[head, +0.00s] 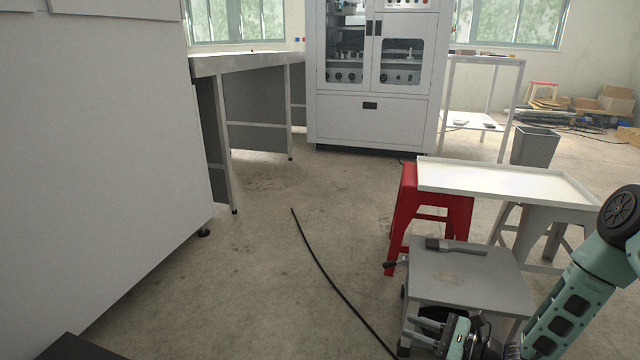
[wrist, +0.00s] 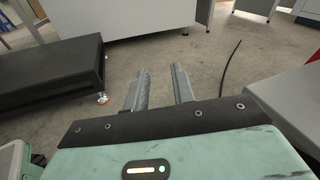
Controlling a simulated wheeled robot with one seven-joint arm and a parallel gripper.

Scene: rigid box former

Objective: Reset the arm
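My gripper (head: 418,331) is at the lower right of the head view, beside the front of a low grey cart. My green arm comes down to it from the right edge. In the wrist view my gripper (wrist: 161,88) shows two grey fingers spread apart. Nothing is between them, only bare floor beyond. The fingers touch nothing that I can see.
A black cable (head: 325,270) crosses the open floor. A black platform (wrist: 50,75) stands left in the wrist view.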

